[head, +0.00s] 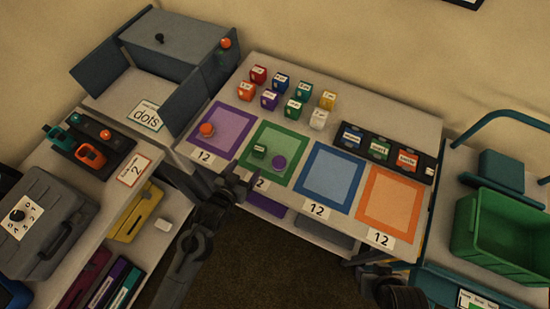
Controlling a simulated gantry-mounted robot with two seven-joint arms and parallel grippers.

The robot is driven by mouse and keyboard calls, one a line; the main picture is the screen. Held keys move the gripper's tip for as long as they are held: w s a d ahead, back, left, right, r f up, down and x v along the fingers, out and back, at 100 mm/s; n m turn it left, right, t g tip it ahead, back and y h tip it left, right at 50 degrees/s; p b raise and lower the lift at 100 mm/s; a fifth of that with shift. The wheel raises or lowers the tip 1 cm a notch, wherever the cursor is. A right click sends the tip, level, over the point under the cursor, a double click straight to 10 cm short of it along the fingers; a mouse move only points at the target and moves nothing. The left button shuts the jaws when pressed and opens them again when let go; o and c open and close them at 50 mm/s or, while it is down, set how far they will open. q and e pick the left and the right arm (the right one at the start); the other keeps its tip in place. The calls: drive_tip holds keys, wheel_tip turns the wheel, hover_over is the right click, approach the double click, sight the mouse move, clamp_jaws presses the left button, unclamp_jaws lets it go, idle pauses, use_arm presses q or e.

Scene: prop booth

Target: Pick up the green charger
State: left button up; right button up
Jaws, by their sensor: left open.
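A small dark green block (258,151), which looks like the green charger, lies on the green mat (278,140) on the middle table. A purple round piece (279,163) lies to its right on the same mat. My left gripper (238,183) is open at the table's front edge, in front of the green mat and apart from the block. It partly hides the number card there. My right gripper (375,272) is low at the bottom right, dark and partly out of view, before the orange mat's front edge; its jaws cannot be made out.
Purple (221,128), blue (330,175) and orange (390,203) mats flank the green one. Several coloured cubes (292,108) stand behind, with a black labelled tray (378,150) at right. A green bin (500,235) stands far right; a grey case (45,220) sits left.

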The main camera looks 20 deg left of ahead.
sight(259, 149)
use_arm(q)
drive_tip(key=shift+w+a+f, duration=0.15)
drive_tip(key=shift+w+f, duration=0.05)
drive_tip(key=shift+f, duration=0.25)
drive_tip(key=shift+w+f+b, duration=0.1)
drive_tip(key=shift+w+b, duration=0.15)
drive_tip(key=shift+b, duration=0.15)
drive_tip(key=x, duration=0.5)
drive_tip(key=shift+b, duration=0.3)
drive_tip(key=shift+a+b+x, duration=0.15)
drive_tip(key=shift+b+x, duration=0.15)
drive_tip(key=shift+x, duration=1)
drive_tip(key=shift+a+b+x, duration=0.15)
drive_tip(key=shift+b+x, duration=0.1)
drive_tip(key=shift+x, duration=1.05)
drive_tip(key=shift+d, duration=0.15)
use_arm(e)
wheel_tip(259, 149, down, 3)
drive_tip(key=shift+f, duration=0.1)
use_arm(q)
drive_tip(key=c, duration=1.1)
use_arm(e)
drive_tip(key=shift+a, duration=0.1)
